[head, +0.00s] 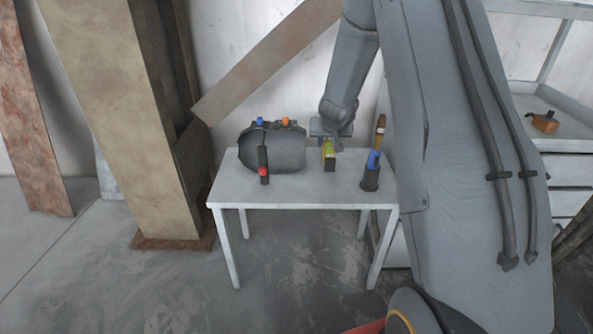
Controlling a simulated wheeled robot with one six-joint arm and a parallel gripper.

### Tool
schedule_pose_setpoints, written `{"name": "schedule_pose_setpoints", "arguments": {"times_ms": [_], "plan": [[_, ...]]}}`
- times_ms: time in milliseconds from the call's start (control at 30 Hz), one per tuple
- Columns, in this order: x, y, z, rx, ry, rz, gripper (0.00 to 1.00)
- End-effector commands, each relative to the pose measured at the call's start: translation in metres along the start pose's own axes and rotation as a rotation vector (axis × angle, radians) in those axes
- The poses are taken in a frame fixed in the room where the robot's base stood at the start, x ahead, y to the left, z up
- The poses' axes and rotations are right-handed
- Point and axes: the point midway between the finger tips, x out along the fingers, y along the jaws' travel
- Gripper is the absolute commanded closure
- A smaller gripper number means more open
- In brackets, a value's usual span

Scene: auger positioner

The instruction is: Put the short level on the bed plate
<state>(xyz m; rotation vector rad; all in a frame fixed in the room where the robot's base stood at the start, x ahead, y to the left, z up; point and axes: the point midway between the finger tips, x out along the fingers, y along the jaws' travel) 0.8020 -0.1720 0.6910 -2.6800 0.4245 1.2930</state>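A small yellow-green and dark block (329,154), which looks like the short level, is near the middle of the small grey table (300,189). My gripper (330,139) is directly above and behind it, reaching down from my arm. The fingers are too small and partly hidden to tell whether they are open or touching the block. I cannot tell whether the block rests on the table or is held just above it. I cannot make out for sure any thing that is the bed plate.
An open dark tool bag (275,153) with coloured handles sits left of the block. A dark cup (370,180) holding a brush and a blue-handled tool stands to the right. A drawer unit (566,165) with an orange tool (545,123) is at far right. Large beams lean at left.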

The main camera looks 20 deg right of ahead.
Motion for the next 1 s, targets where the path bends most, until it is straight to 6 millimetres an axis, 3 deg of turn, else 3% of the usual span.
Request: {"name": "schedule_pose_setpoints", "arguments": {"times_ms": [200,467,700,1000], "plan": [[0.033,0.000,0.025,-0.001,-0.001,0.001,1.00],[0.046,0.000,0.036,-0.001,0.000,0.001,1.00],[0.070,0.000,0.056,0.000,-0.002,0.000,1.00],[0.071,0.000,0.057,0.000,0.000,0.000,1.00]]}}
